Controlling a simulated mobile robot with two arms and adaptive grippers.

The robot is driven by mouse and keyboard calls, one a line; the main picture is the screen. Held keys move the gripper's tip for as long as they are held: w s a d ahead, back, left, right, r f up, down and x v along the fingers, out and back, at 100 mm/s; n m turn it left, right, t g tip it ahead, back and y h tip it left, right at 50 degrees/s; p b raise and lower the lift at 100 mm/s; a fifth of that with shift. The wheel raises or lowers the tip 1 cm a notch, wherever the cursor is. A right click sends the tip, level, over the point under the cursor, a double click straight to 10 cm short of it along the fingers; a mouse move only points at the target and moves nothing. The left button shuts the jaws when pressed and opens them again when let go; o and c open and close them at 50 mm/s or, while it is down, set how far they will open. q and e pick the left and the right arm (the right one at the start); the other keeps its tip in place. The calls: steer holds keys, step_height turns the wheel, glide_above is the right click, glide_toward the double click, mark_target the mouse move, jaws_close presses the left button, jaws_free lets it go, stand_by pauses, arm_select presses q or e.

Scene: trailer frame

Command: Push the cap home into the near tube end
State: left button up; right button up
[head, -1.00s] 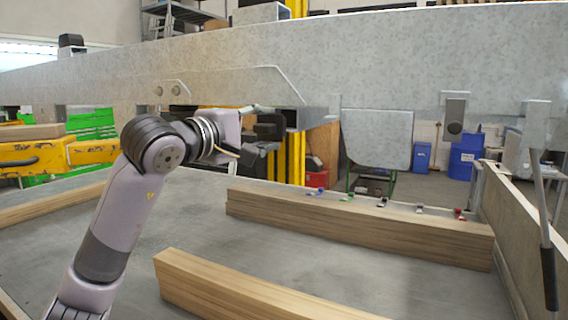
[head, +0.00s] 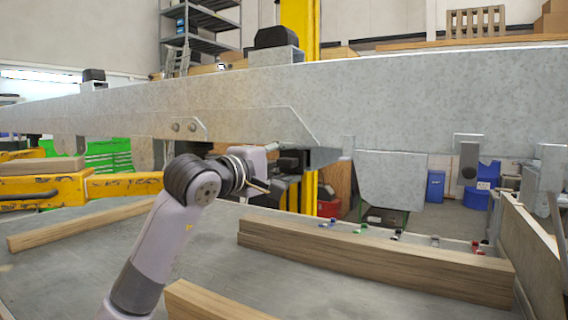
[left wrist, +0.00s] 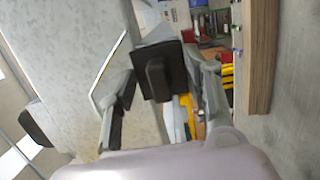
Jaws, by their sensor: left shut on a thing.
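The black cap (left wrist: 158,72) is square with a raised grip block and sits between the fingers of my left gripper (left wrist: 163,80) in the left wrist view. The cap (head: 290,161) also shows in the head view, at the near end of the grey steel tube (head: 325,156) under the trailer beam. My left gripper (head: 284,166) is shut on the cap. From the wrist the cap covers the tube mouth; how deep it sits is hidden. My right gripper is not in view.
The long galvanised beam (head: 400,100) runs above the tube, with a plate (head: 240,125) beside my wrist. Stacked timbers (head: 370,258) lie on the grey deck (head: 190,255), with small coloured items behind them. A grey flap (head: 390,180) hangs right of the tube.

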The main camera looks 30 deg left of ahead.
mark_target(292, 170)
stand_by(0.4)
arm_select(q)
steer(key=shift+w+r+p, duration=0.1)
steer(key=shift+w+p, duration=0.45)
steer(key=shift+w, duration=0.75)
steer(key=shift+w+r, duration=0.15)
steer(key=shift+w, duration=0.3)
steer(key=o, duration=1.5)
steer(key=shift+w+f, duration=0.2)
steer(key=shift+d, duration=0.1)
